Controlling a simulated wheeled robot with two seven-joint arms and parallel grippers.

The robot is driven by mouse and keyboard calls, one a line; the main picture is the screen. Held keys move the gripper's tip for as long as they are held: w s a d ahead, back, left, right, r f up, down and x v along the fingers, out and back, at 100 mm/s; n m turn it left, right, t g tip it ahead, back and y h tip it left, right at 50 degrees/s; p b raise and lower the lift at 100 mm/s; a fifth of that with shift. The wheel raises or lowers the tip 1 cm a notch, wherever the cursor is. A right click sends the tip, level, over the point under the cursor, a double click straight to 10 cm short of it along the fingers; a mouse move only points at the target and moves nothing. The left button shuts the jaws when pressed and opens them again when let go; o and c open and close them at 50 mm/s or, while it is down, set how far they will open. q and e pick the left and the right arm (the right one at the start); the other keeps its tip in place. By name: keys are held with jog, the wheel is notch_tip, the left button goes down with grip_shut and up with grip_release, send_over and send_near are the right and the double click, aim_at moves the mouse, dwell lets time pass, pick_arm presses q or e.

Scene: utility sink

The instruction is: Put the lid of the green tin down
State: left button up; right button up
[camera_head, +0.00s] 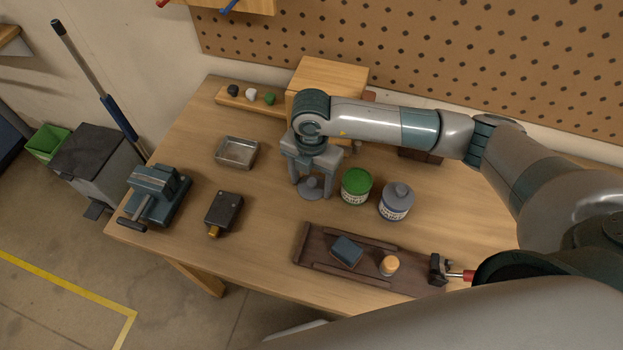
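The green tin (356,190) stands upright on the workbench; its top shows green, with no knobbed lid on it. A grey round lid with a knob (312,194) lies left of the tin and appears to rest flat on the bench. My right gripper (312,187) points down over this lid. Its fingers are apart on either side of the knob, with visible gaps. A similar tin with a blue-banded label (395,205) stands right of the green tin, with a grey knobbed lid on. My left gripper is out of view.
A dark wooden tray (318,262) at the front holds a blue block (346,251) and an orange-topped jar (389,265). A metal dish (237,153), a dark box (223,211) and a vise (155,194) stand left. A wooden box (328,76) stands behind.

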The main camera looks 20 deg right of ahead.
aim_at(311, 182)
jog(key=shift+o, duration=0.9)
jog(key=shift+r, duration=0.1)
jog(key=shift+r, duration=0.4)
notch_tip(311, 182, up, 11)
jog(key=b, duration=0.4)
jog(key=shift+r, duration=0.2)
